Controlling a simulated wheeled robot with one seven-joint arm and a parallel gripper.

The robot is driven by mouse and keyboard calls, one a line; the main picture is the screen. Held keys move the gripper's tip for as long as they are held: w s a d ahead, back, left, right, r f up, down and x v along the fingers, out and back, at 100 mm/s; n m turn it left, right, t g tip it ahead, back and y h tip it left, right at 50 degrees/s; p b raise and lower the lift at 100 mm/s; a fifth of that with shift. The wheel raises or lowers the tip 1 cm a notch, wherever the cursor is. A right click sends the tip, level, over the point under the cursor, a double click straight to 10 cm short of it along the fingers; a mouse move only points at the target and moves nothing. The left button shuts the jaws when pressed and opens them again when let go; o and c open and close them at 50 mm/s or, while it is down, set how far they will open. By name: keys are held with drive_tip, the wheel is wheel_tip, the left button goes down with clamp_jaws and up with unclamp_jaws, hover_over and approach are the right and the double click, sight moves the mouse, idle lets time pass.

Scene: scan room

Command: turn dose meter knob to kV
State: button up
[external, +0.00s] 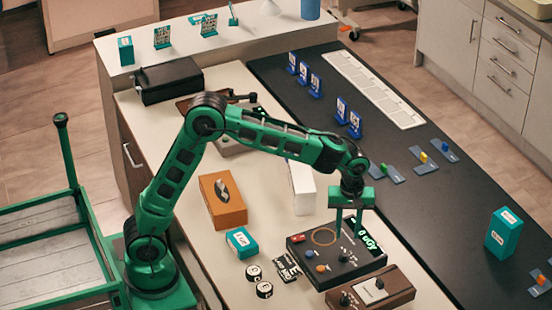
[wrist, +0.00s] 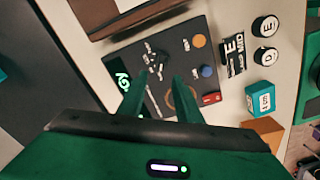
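The dose meter (external: 318,271) is a dark box on the pale counter with a lit display reading 0 uGy (external: 369,241). In the wrist view its dark panel (wrist: 196,24) carries a black knob (wrist: 157,60) ringed by small white labels, too small to read. My gripper (external: 349,236) is above the meter, pointing down. In the wrist view my gripper (wrist: 160,77) shows two green fingers apart with nothing between them, and the knob lies just past the fingertips. I cannot tell whether they touch the meter. The knob's pointing direction is unclear.
On the panel are an orange button (wrist: 199,40), a blue button (wrist: 208,71) and a red part (wrist: 212,98). A brown device (external: 372,291) stands close in front. A teal box (external: 241,242), an orange-brown box (external: 222,202) and two round pieces marked E and D sit to the left.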

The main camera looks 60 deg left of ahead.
sight(345, 251)
wheel_tip(345, 251, down, 7)
drive_tip(key=shift+f, duration=0.15)
idle(0.4)
clamp_jaws()
